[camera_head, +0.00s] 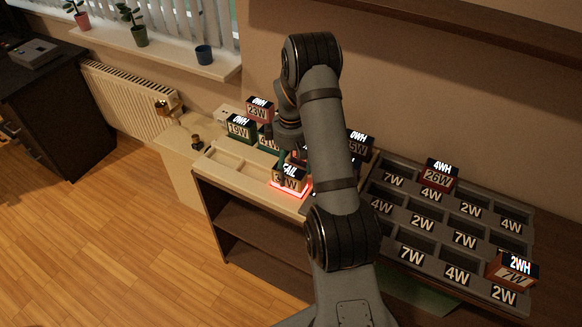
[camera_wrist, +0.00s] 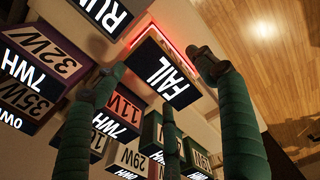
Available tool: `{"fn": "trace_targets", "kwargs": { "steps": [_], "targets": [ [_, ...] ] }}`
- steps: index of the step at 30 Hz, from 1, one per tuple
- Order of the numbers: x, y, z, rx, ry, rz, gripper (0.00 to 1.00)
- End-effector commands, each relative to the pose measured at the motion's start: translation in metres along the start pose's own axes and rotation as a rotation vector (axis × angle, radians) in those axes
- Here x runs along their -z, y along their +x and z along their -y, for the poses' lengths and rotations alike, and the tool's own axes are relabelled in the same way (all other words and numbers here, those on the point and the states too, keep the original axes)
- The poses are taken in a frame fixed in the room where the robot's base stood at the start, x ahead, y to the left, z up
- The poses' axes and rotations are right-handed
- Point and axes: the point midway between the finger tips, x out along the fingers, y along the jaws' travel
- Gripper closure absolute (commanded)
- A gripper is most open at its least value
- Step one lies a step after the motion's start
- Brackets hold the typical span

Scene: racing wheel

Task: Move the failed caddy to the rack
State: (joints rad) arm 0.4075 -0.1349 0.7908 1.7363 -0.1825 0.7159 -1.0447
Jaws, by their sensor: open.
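The failed caddy (camera_head: 289,177) has a display reading "FAIL" and a "W" label partly covered by my arm. It stands at the front of the light-topped bench with a red glow around its base. In the wrist view the failed caddy (camera_wrist: 166,78) shows its "FAIL" face between my fingers. My gripper (camera_wrist: 160,80) is open, its green fingers spread around the caddy; I cannot tell whether they touch it. In the head view my arm hides most of the gripper. The rack (camera_head: 434,265) is a dark grey, tiered tray of labelled slots at right.
Several other caddies crowd behind and beside it, including a green one (camera_head: 241,127) and a red one (camera_head: 260,110). In the rack, a "26W" caddy (camera_head: 438,175) sits at the back and a "2WH" caddy (camera_head: 512,268) at front right. Other slots look empty.

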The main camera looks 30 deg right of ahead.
Motion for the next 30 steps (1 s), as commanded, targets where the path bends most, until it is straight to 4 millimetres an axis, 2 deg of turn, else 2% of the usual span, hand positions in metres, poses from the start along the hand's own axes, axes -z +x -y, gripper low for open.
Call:
{"fn": "trace_targets", "kwargs": {
  "steps": [5,8,15,21,25,30],
  "targets": [
    [0.0,-0.009,-0.001,-0.001,0.0,-0.001,0.29],
    [0.001,-0.025,-0.001,-0.004,0.001,-0.004,0.29],
    [0.001,-0.077,-0.001,-0.005,0.0,-0.004,0.29],
    [0.001,-0.109,-0.001,-0.003,0.001,-0.003,0.29],
    [0.0,-0.118,0.0,-0.001,0.0,-0.001,0.29],
    [0.0,-0.121,0.0,-0.001,-0.001,0.0,0.29]
  ]
}}
